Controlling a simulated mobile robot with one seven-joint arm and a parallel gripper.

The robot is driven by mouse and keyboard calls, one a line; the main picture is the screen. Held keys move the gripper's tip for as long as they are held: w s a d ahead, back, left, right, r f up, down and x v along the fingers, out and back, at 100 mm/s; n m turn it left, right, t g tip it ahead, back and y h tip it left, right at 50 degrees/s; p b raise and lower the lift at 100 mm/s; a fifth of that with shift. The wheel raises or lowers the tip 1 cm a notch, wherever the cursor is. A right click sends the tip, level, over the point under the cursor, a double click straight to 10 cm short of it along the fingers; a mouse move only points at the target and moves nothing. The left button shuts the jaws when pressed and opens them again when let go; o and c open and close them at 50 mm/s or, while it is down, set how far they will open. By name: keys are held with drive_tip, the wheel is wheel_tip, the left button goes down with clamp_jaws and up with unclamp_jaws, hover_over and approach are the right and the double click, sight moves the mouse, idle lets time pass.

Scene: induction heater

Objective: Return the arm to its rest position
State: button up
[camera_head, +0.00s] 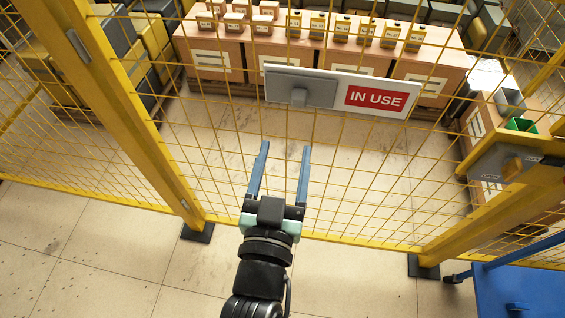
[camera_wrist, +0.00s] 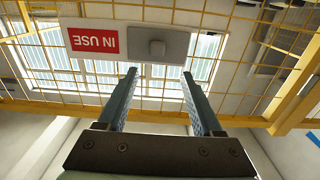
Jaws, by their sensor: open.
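My gripper (camera_head: 283,165) is at the end of my black arm, which reaches up from the bottom of the head view. Its two blue-grey fingers are spread wide with nothing between them. In the wrist view my gripper (camera_wrist: 158,80) also shows open and empty. Beyond the fingertips is a sign plate with a grey slider (camera_head: 299,95) and a red "IN USE" panel (camera_head: 376,98), on the yellow mesh fence. The same sign (camera_wrist: 95,40) appears upside down in the wrist view, its slider (camera_wrist: 157,48) ahead of the fingers. The fingertips look apart from the slider.
The yellow mesh fence (camera_head: 160,110) stands across the view, with posts on black feet (camera_head: 198,232). Behind it are cardboard boxes (camera_head: 215,66) with several small yellow containers on top. A blue cart (camera_head: 520,285) is at lower right. The floor at lower left is clear.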

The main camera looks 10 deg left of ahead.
drive_tip(key=shift+s, duration=0.6)
